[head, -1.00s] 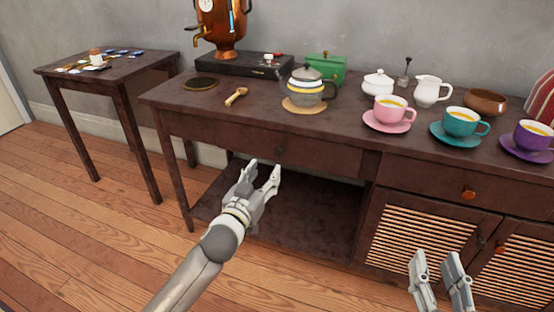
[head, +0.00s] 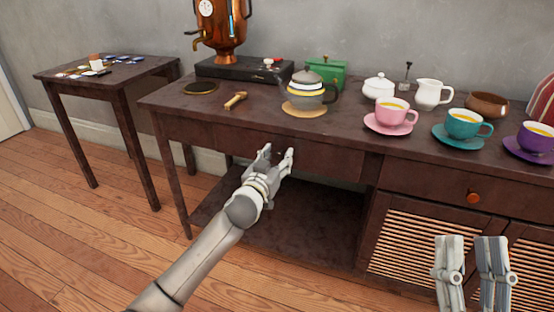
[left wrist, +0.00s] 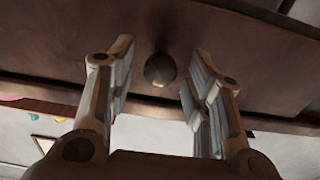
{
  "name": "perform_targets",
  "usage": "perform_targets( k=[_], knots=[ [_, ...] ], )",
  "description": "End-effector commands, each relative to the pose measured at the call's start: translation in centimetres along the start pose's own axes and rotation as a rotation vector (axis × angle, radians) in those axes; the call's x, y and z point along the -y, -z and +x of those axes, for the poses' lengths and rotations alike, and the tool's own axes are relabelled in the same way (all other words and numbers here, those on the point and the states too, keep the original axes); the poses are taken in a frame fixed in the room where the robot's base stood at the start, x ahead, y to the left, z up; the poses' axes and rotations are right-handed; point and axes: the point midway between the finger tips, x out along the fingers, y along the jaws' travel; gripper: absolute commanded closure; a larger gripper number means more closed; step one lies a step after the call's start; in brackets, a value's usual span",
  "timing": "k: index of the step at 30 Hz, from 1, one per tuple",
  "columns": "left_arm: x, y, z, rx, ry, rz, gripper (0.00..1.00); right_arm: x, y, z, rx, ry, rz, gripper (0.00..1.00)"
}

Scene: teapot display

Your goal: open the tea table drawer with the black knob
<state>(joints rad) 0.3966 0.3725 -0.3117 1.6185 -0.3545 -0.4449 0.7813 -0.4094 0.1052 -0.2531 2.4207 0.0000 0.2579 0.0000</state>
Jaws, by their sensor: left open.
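The tea table (head: 215,116) has a wide dark brown drawer (head: 335,162) under its top at the left, and it looks shut. In the left wrist view the round black knob (left wrist: 160,70) is on the drawer front (left wrist: 240,45), between and just beyond my open fingertips. In the head view my fingers largely hide the knob. My left gripper (head: 278,153) is open and empty at the drawer front; it also shows in the left wrist view (left wrist: 158,80). My right gripper (head: 471,245) is held in front of the slatted doors, its fingers apart and empty.
On the tabletop stand a copper samovar (head: 222,30), a grey teapot (head: 307,90), a wooden spoon (head: 236,100), and pink (head: 392,110), teal (head: 463,123) and purple (head: 538,137) cups. An orange-knobbed drawer (head: 430,185) is at the right. An open lower shelf (head: 290,225) is below.

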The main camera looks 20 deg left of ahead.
Motion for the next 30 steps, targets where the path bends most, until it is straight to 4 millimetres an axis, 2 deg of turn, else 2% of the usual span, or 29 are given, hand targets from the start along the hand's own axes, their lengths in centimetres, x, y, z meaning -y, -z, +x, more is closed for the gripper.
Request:
perform_targets(
  k=[8,19,30],
  knots=[
    [0.0,-0.01,0.08,0.0,0.0,0.0,0.53,0.02,0.12,0.01,-0.007,0.0,0.0,0.6],
    [-0.01,-0.01,0.07,0.0,0.0,0.0,1.0,0.0,0.1,0.01,-0.006,0.0,0.0,0.6],
    [-0.04,0.03,-0.12,0.0,-0.001,0.0,1.0,-0.01,-0.16,0.13,0.013,0.0,0.0,0.6]
  ],
)
